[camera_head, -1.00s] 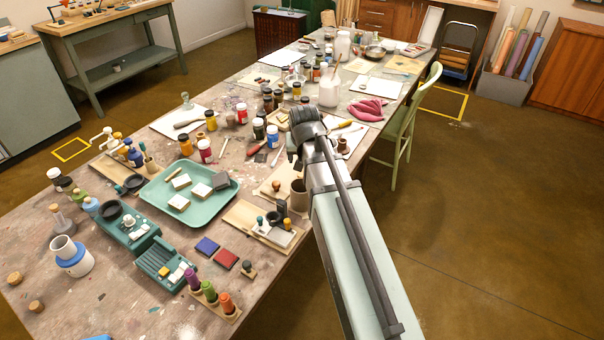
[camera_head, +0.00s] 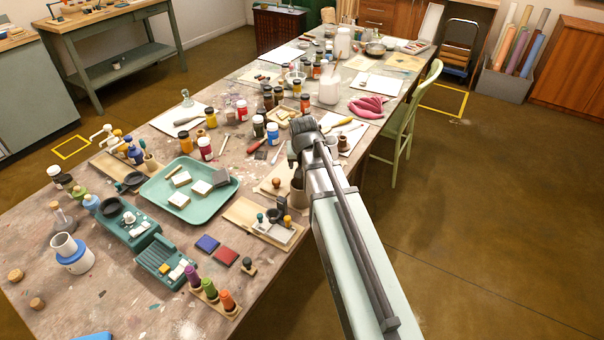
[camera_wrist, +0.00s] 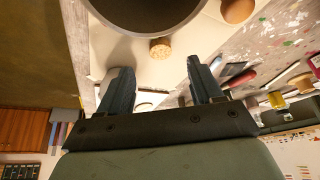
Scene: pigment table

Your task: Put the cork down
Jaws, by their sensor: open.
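In the wrist view a small tan cork (camera_wrist: 160,47) sits on a pale board (camera_wrist: 125,55), just beyond my fingertips and beside a dark round-rimmed vessel (camera_wrist: 145,12). My gripper (camera_wrist: 160,67) is open, its two dark fingers apart with nothing held between them. The cork lies in line with the gap. In the head view my forearm hides the fingers and this cork; a brown cup (camera_head: 298,192) shows partly beside the arm. Two other corks, the upper one (camera_head: 15,276) and the lower one (camera_head: 37,304), lie at the table's left end.
A rounded brown thing (camera_wrist: 237,10) is near the vessel. A teal tray (camera_head: 160,205) with pale blocks, a wooden board (camera_head: 240,213) and several paint jars crowd the table. A green chair (camera_head: 403,115) stands at the right. Bare table shows at the front left.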

